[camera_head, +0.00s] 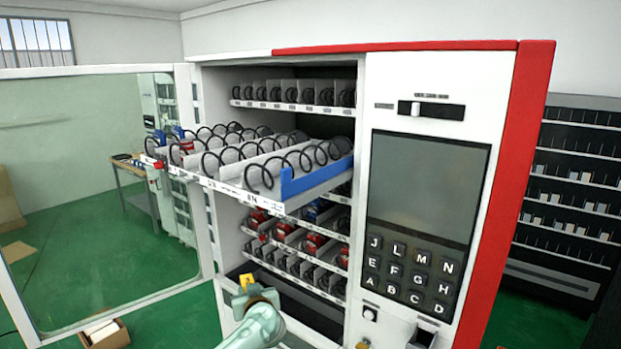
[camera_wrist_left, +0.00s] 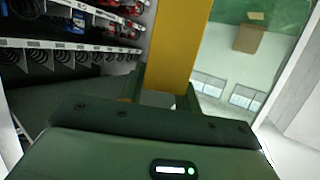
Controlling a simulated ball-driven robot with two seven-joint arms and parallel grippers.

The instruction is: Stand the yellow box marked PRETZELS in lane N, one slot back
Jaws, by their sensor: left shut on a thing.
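The yellow box (camera_wrist_left: 181,45) is held between the fingers of my left gripper (camera_wrist_left: 160,98) in the left wrist view; no lettering shows on the side facing me. In the head view my left gripper (camera_head: 256,296) is low in front of the vending machine, below the pulled-out tray, with a small part of the yellow box (camera_head: 246,282) showing above it. The pulled-out tray (camera_head: 229,188) has several lanes with black spirals. A label on its front near the right end seems to read N, but is small. My right gripper is not in view.
The glass door (camera_head: 90,200) stands open at the left. Lower shelves (camera_head: 290,240) hold red packs and spirals. The keypad panel (camera_head: 410,270) is right of the opening. An open carton (camera_head: 105,334) is on the floor. A blue strip (camera_head: 316,178) runs along the tray's right side.

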